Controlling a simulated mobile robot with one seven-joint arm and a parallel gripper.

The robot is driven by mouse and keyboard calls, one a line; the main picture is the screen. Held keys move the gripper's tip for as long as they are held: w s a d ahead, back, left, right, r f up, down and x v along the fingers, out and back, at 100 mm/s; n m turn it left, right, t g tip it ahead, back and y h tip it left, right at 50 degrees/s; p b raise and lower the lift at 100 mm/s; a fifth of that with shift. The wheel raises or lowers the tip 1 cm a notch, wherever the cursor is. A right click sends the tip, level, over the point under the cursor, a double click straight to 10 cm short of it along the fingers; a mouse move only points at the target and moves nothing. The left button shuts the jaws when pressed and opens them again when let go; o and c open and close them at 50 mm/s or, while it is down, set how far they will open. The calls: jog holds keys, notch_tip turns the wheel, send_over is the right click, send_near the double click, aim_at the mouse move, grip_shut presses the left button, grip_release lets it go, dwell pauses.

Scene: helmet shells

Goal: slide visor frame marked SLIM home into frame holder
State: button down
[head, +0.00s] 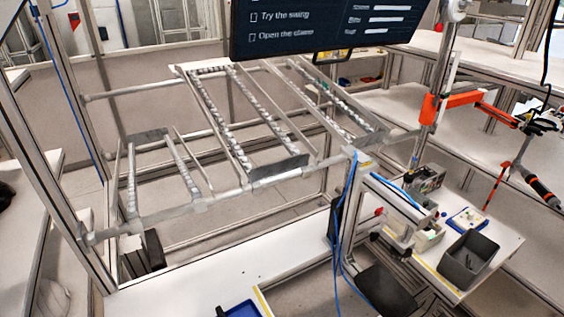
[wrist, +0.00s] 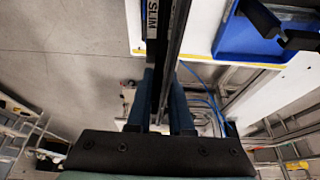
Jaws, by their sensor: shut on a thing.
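The visor frame (wrist: 179,28) shows in the wrist view as a long dark bar with a pale label reading SLIM. It runs from the top edge down between the two blue fingers of my gripper (wrist: 164,92). The gripper is shut on it, and the fingers and palm hide its near part. A blue tray (wrist: 232,38) with black blocky parts (wrist: 262,18) lies at the upper right, apart from the visor frame. I cannot tell whether those parts are the frame holder. My gripper and the visor frame are not in the head view.
In the head view, part of the blue tray (head: 243,309) shows at the bottom edge on a white table (head: 205,280). A sloped roller rack (head: 225,185) stands behind it. A grey bin (head: 467,262) stands at the right. Blue cables (head: 345,215) hang near a metal post.

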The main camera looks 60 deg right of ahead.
jog(key=shift+f+b, duration=1.45)
jog(key=shift+f, duration=0.7)
jog(key=shift+f+b, duration=0.6)
jog(key=shift+f, duration=0.55)
jog(key=c, duration=0.7)
grip_release()
jog(key=shift+c, duration=0.2)
jog(key=shift+r, duration=0.1)
jog(key=b+v, duration=0.1)
jog(key=v, duration=1.2)
